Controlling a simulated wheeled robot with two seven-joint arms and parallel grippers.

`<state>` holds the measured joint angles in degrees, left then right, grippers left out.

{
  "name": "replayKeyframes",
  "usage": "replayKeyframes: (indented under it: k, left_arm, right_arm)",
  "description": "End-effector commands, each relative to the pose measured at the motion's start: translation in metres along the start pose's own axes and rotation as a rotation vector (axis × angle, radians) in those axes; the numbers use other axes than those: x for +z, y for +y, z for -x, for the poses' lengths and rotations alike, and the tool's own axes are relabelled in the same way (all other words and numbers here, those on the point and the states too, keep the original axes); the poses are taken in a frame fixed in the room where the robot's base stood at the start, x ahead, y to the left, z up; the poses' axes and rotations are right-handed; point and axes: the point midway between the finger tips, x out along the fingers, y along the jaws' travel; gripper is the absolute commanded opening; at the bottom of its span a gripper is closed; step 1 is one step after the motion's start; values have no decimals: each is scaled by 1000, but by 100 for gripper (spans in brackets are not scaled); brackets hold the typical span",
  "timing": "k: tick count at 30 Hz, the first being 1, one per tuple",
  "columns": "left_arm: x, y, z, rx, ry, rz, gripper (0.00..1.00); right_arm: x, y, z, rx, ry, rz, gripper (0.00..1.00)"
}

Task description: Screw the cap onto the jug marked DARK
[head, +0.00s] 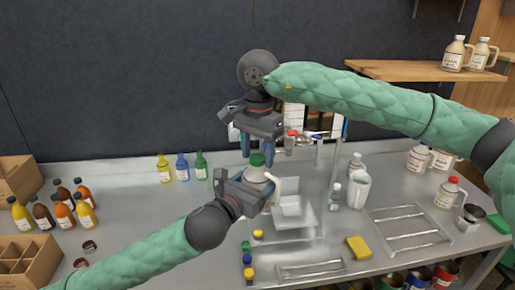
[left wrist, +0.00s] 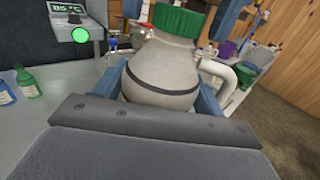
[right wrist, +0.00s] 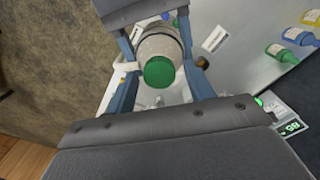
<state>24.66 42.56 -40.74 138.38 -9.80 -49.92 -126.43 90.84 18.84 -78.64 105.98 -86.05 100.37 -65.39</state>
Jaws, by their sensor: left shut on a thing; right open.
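A pale jug (head: 262,178) with a white handle is gripped by my left gripper (head: 255,190), held up in front of the white stand. Its label faces away, so I cannot read the marking. A green cap (head: 257,159) sits on the jug's mouth; it also shows in the left wrist view (left wrist: 176,20) and the right wrist view (right wrist: 159,72). I cannot tell how tightly it is seated. My right gripper (head: 259,150) is open just above, pointing down, with its fingers on either side of the cap and apart from it.
A white stand (head: 292,222) is on the steel table behind the jug. Several small bottles (head: 182,167) stand at the back left, and syrup bottles (head: 62,208) at the far left. Jugs (head: 447,192) stand at right.

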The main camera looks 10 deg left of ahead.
Motion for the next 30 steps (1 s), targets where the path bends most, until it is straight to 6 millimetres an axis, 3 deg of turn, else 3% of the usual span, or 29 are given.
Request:
replayKeyframes:
  k: [1,8,17,30]
  left_arm:
    - [1,0,0,0,-2,0,6]
    - [1,0,0,0,-2,0,6]
    - [1,0,0,-1,-2,0,6]
    - [1,-1,0,-2,-2,0,6]
  right_arm:
    - [0,0,0,0,0,0,53]
    - [0,0,0,0,0,0,8]
    - [0,0,1,-1,0,-83,6]
    - [0,0,0,-2,-2,-697,6]
